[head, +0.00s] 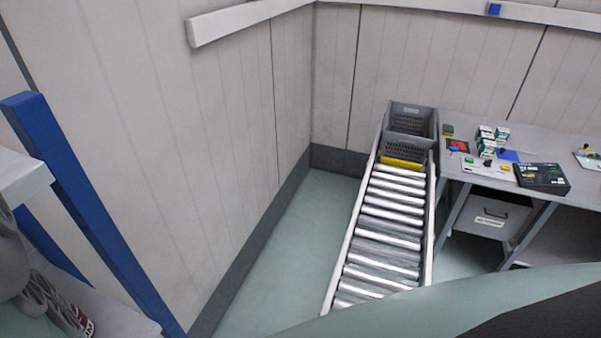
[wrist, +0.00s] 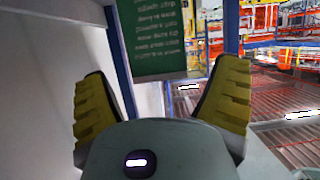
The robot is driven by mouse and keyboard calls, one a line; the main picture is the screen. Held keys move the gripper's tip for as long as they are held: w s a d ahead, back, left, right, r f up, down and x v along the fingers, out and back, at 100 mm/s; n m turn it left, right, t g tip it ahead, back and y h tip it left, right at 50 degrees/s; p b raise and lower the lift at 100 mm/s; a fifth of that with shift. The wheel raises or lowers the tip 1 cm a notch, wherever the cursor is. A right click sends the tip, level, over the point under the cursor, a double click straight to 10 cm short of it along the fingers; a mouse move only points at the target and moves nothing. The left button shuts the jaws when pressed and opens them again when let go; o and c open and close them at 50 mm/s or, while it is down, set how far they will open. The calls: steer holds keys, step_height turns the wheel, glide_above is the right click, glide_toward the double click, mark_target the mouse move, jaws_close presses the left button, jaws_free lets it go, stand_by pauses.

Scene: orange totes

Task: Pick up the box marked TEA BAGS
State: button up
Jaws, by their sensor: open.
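My gripper (wrist: 166,72) shows in the wrist view with its two yellow ridged fingers spread wide apart. Nothing is between them. In the head view, several small white and green boxes (head: 487,140) stand grouped on the grey table (head: 560,146) at the right. A flat black box (head: 542,178) lies near the table's front edge. The print on these boxes is too small to read, so I cannot tell whether any is marked TEA BAGS. No such box shows in the wrist view.
A roller conveyor (head: 384,228) with grey crates (head: 410,118) at its far end runs beside the table. A blue-posted shelf (head: 75,185) stands at the left. The green floor (head: 300,250) between is clear. The wrist view shows a green board (wrist: 152,38) and orange racking (wrist: 285,50).

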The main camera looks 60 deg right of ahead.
steer(key=shift+s+a+p, duration=0.3)
steer(key=shift+a+p, duration=0.3)
steer(key=shift+p, duration=0.25)
steer(key=shift+f+p+x, duration=0.25)
steer(key=shift+p+x, duration=0.3)
steer(key=shift+x, duration=0.6)
steer(key=shift+d, duration=0.1)
steer(key=shift+w, duration=0.1)
steer(key=c, duration=1.4)
